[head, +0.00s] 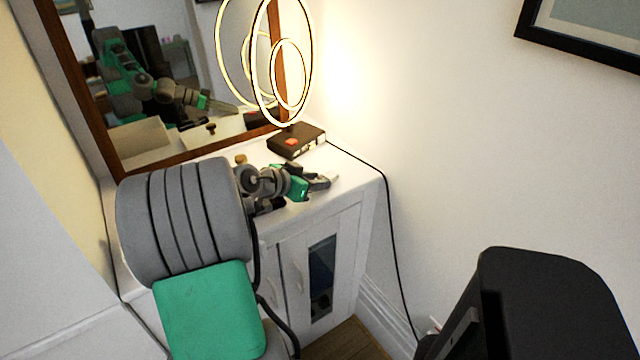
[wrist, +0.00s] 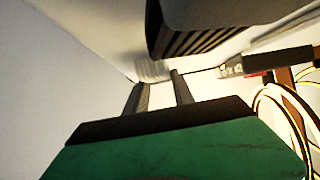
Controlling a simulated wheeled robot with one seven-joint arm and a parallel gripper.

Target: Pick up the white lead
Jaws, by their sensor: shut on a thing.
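My gripper (head: 322,182) is low over the right part of the white cabinet top (head: 345,165), in front of the dark box. In the wrist view its two fingers (wrist: 159,80) are close together, with a small pale, ribbed thing (wrist: 152,69) at their tips. This looks like the white lead, held between the fingertips. It is blurred, and its full shape is hidden. In the head view the lead cannot be made out clearly beside the fingertips.
A dark box (head: 284,148) with a small orange thing (head: 291,142) on it sits behind my gripper. A lit ring lamp (head: 257,95) and a wood-framed mirror (head: 105,130) stand at the back. A black cord (head: 388,215) runs down the cabinet's right side. A black object (head: 560,310) stands front right.

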